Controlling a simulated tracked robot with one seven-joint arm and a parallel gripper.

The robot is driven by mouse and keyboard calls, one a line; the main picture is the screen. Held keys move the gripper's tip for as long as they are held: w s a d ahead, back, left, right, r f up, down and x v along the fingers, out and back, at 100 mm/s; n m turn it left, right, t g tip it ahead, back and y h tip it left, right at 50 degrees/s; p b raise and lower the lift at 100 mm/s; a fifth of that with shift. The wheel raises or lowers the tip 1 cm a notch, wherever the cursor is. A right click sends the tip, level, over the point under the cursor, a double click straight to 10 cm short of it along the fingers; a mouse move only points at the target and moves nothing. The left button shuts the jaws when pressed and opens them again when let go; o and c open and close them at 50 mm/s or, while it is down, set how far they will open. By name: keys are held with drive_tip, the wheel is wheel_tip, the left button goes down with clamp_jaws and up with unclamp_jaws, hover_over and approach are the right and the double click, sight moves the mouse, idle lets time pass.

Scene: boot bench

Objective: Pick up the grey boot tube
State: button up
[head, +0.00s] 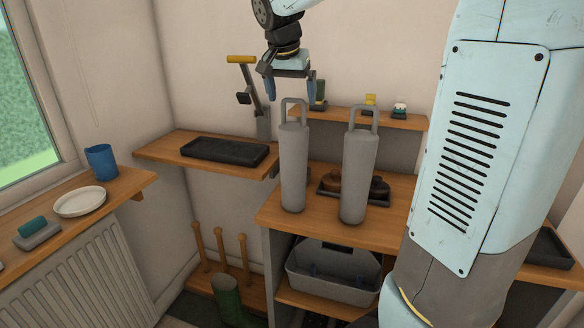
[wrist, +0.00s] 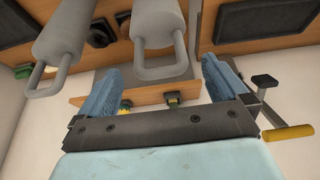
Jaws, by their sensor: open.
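Two grey boot tubes with loop handles on top stand upright on the wooden bench top: a left one (head: 294,170) and a right one (head: 358,178). My gripper (head: 289,95) is open and empty, with blue fingers pointing down over the left tube, close to its handle. In the wrist view, the left tube (wrist: 158,22) has its handle loop between my fingers (wrist: 164,72) in the picture. The right tube (wrist: 68,32) lies outside the fingers to the left there. Whether a finger touches the handle cannot be told.
A dark tray (head: 326,193) with brown and dark items sits behind the tubes. A small shelf (head: 395,120) with little items is behind. A yellow-handled tool (head: 241,60) stands left of my gripper. A black tray (head: 222,151) lies on the left shelf. A grey caddy (head: 335,287) is below.

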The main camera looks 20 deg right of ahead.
sight(292, 100)
drive_tip(key=shift+x, duration=2.35)
drive_tip(key=shift+w, duration=0.1)
drive_tip(key=shift+c, duration=0.3)
drive_tip(key=shift+r, duration=0.1)
drive_tip(key=c, duration=0.9)
